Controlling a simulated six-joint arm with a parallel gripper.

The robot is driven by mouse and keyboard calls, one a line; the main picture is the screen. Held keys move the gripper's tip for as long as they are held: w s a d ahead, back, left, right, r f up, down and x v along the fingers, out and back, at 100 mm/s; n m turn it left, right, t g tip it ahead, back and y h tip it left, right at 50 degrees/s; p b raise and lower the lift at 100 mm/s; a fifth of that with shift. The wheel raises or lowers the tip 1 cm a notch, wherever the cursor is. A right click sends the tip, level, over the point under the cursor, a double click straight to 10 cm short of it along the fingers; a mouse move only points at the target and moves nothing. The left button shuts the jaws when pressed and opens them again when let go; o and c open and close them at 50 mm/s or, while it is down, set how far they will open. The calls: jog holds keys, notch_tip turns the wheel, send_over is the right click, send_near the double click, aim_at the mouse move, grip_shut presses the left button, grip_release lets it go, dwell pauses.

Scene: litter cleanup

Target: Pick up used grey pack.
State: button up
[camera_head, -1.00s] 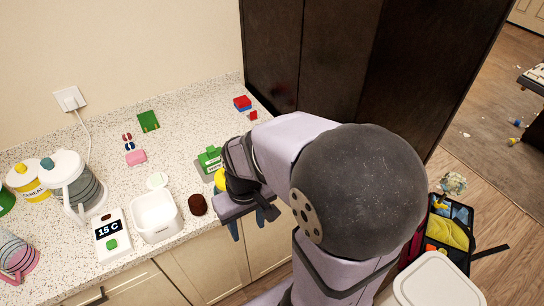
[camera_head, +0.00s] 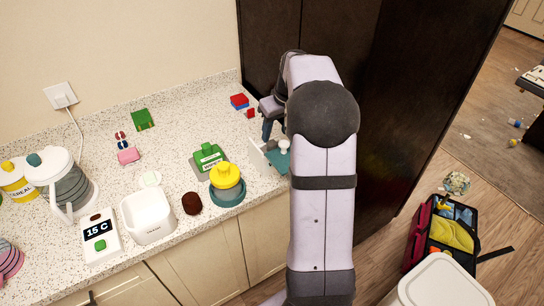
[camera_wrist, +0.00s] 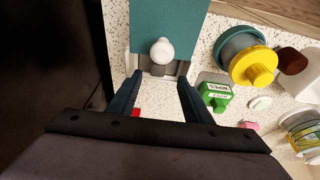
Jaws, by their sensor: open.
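My gripper (camera_head: 276,132) points down, open, over a white-walled box with a teal top (camera_head: 276,158) at the counter's right end. In the wrist view my open fingers (camera_wrist: 159,78) stand apart at the near end of this teal-topped box (camera_wrist: 150,22). A white round knob (camera_wrist: 162,50) shows on it, ahead of the fingertips. A grey part (camera_wrist: 158,70) shows below the knob, between the fingertips. I cannot tell whether this is the used grey pack; no other piece is clearly that pack. Nothing is seen held.
A green labelled object (camera_head: 208,157) and a yellow-topped teal pot (camera_head: 227,180) stand left of the box. Red and blue blocks (camera_head: 240,101) lie behind. A dark tall cabinet (camera_head: 385,80) rises close on the right. A white bin (camera_head: 148,216) stands further left.

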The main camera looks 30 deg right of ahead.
aim_at(272, 143)
jog(key=shift+p+x, duration=1.95)
jog(key=shift+x, duration=1.65)
jog(key=shift+w+d, duration=0.15)
jog(key=shift+w, duration=0.05)
jog(key=shift+c, duration=0.3)
grip_shut()
jog(key=shift+r, duration=0.15)
notch_tip(272, 143, up, 18)
jog(key=b, duration=0.3)
